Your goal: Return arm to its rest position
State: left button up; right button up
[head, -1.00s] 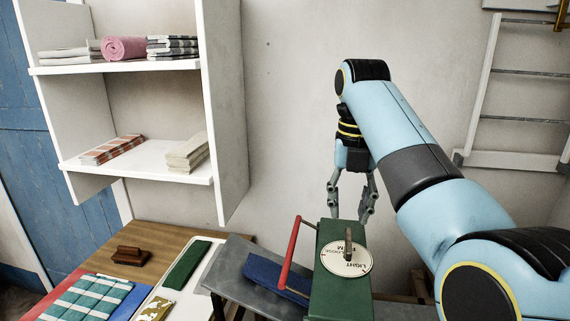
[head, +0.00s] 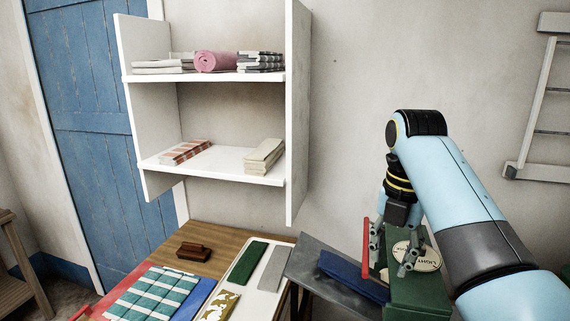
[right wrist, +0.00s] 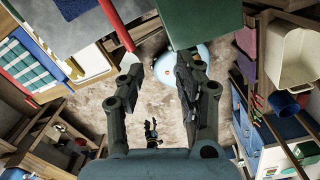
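My right arm (head: 450,190) comes in from the right in the head view and hangs its gripper downward. My right gripper (head: 389,262) overlaps the green box (head: 418,298) with the round cream dial (head: 428,258) and red handle bar (head: 366,250). Whether it touches the box cannot be told. In the right wrist view the two fingers of my right gripper (right wrist: 160,75) stand apart with nothing between them. The green box (right wrist: 200,20) and red bar (right wrist: 120,25) lie beyond the fingertips there.
A white wall shelf (head: 225,165) holds folded cloths and a pink roll (head: 216,62). The wooden table (head: 235,238) bears a brown brush-like block (head: 194,252), a striped cloth (head: 150,300) and a tray (head: 262,297) with cloth strips. A grey slab with blue cloth (head: 350,275) adjoins the box.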

jog(key=s+d+f+m+t, duration=0.1)
jog(key=s+d+f+m, duration=0.25)
jog(key=s+m, duration=0.35)
jog(key=s+d+f+m+t, duration=0.1)
jog(key=s+d+f+m, duration=0.25)
jog(key=s+m, duration=0.3)
jog(key=s+d+r+m+t+h, duration=0.1)
jog(key=s+r+m, duration=0.2)
jog(key=s+m, duration=1.2)
jog(key=s+d+f+g+b, duration=0.15)
jog(key=f+b, duration=0.55)
jog(key=f, duration=1.5)
jog(key=s+d+f+b, duration=0.1)
jog(key=s+f+b, duration=0.45)
jog(key=f, duration=1.65)
pick_arm(q)
notch_tip(320, 180, down, 25)
jog(key=s+b, duration=0.2)
jog(key=b, duration=1)
jog(key=shift+s+a+r+g, duration=0.2)
jog(key=shift+a+g, duration=0.1)
jog(key=shift+a, duration=0.15)
pick_arm(e)
jog(key=s+f, duration=0.7)
jog(key=f, duration=0.4)
jog(key=s+d+f, duration=0.1)
jog(key=s+f, duration=0.7)
jog(key=f, duration=0.4)
jog(key=shift+g, duration=0.45)
